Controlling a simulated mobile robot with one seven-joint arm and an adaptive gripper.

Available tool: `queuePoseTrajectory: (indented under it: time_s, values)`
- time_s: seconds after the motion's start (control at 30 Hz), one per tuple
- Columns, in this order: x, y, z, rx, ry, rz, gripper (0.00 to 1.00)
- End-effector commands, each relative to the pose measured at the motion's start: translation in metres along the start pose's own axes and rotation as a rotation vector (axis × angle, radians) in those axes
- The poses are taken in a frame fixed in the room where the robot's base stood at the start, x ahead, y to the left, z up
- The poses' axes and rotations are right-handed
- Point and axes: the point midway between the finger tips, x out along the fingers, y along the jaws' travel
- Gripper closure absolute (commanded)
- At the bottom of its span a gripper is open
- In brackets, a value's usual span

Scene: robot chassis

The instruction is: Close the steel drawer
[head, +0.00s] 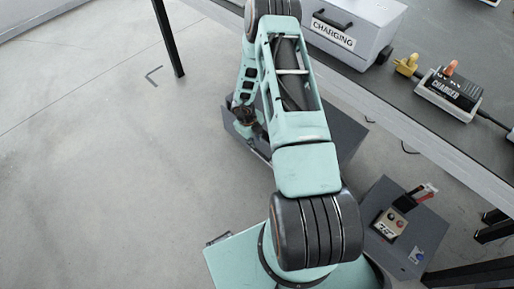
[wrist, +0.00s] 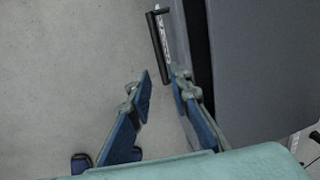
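The steel drawer (wrist: 188,45) shows in the wrist view as a grey front with a black bar handle (wrist: 158,45) and a white label. A dark gap lies between its front and the grey body on the right, so it appears to stand open. My gripper (wrist: 162,80) is open and empty, its two blue-padded fingers apart. The right finger overlaps the drawer front; I cannot tell whether it touches. In the head view my gripper (head: 243,115) is partly hidden by my arm, by a dark grey unit (head: 345,135) under the bench.
A grey box labelled CHARGING (head: 362,22) and a charger (head: 449,90) stand on the bench (head: 400,110). A black bench leg (head: 168,38) stands at the upper left. The concrete floor on the left is clear.

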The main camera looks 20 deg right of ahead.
Motion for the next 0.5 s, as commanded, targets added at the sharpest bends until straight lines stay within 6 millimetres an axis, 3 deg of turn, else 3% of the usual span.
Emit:
queuePoseTrajectory:
  time_s: [0.17, 0.5]
  values:
    - [0.011, 0.002, -0.004, 0.043, 0.012, 0.005, 0.81]
    - [0.074, 0.003, -0.004, 0.038, 0.011, 0.004, 0.81]
